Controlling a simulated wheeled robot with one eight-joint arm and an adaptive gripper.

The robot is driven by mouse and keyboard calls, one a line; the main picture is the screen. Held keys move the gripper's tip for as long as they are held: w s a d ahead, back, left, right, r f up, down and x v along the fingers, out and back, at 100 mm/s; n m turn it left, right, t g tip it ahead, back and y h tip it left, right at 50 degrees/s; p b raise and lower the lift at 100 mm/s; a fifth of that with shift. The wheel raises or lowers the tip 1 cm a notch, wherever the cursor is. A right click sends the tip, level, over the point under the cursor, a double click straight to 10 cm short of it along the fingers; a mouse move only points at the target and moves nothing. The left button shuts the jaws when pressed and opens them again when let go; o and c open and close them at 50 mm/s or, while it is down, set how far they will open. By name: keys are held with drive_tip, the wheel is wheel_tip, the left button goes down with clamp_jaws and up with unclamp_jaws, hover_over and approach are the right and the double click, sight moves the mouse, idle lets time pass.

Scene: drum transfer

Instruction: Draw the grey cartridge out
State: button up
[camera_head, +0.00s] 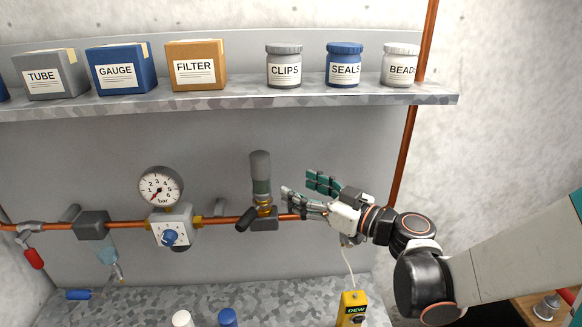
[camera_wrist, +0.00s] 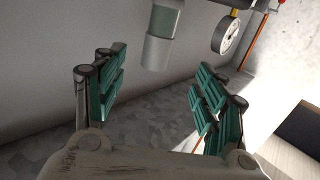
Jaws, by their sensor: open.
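The grey cartridge (camera_head: 260,164) stands upright on a brass fitting of the copper pipe, with a grey upper part and a greenish band below. In the wrist view the cartridge (camera_wrist: 157,51) appears upside down, at the top of the picture and beyond the fingertips, roughly in line with the gap between them. My gripper (camera_head: 302,188) is just right of the cartridge, its fingers pointing left towards it. In the wrist view my gripper (camera_wrist: 160,75) has its two green-padded fingers wide apart, with nothing between them. The exact distance to the cartridge is hard to tell.
A round pressure gauge (camera_head: 161,187) and a regulator box (camera_head: 171,229) sit left on the pipe. A shelf (camera_head: 240,97) with boxes and jars runs above. A yellow DEW device (camera_head: 352,309) and white and blue caps are below.

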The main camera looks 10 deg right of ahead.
sight(260, 154)
drive_tip(key=x, duration=1.4)
drive_tip(key=shift+d+r, duration=0.15)
drive_tip(key=shift+r, duration=0.15)
drive_tip(key=c, duration=1.4)
drive_tip(key=shift+o, duration=0.2)
drive_tip(key=shift+r, duration=0.1)
drive_tip(key=shift+r+p, duration=1.2)
drive_tip(key=shift+r, duration=0.85)
